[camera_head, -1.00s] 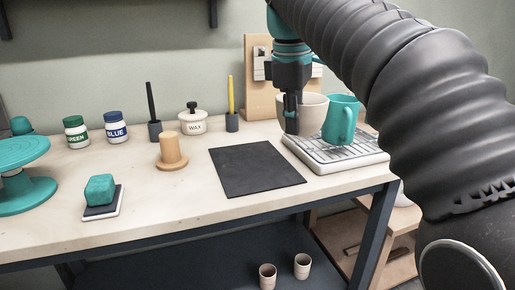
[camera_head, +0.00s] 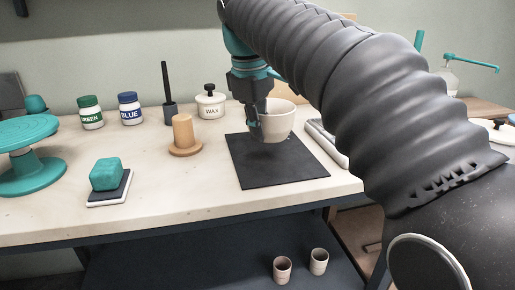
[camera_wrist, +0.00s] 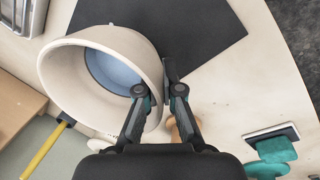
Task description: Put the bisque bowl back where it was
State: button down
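The bisque bowl (camera_head: 279,122) is pale beige and upright, held above the back part of the black mat (camera_head: 285,173). A dark shadow lies on the mat beneath it. My gripper (camera_head: 256,124) is shut on the left side of the bowl's wall. In the wrist view the bowl (camera_wrist: 58,68) shows a bluish inside bottom. My gripper (camera_wrist: 160,82) has one finger inside the rim and one outside. The mat (camera_wrist: 205,28) is bare where it shows.
A candle-like tan cylinder (camera_head: 183,132), wax pot (camera_head: 211,104), green jar (camera_head: 90,113), blue jar (camera_head: 130,109), teal sponge (camera_head: 106,174) and teal turntable (camera_head: 30,128) stand leftward.

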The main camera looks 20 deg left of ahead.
aim_at(260, 161)
jog(key=shift+f+b, duration=0.65)
jog(key=shift+f, duration=1.4)
jog(key=shift+f, duration=0.1)
jog(key=c, duration=1.3)
grip_release()
jog(key=r+p, duration=0.1)
jog(key=r, duration=0.3)
jog(key=s+r+p, duration=0.1)
jog(key=r, duration=0.3)
jog(key=s+r+p, duration=0.1)
jog(key=r+p, duration=0.1)
jog(key=r, duration=0.2)
jog(key=shift+s+a, duration=0.1)
jog(key=shift+a, duration=0.2)
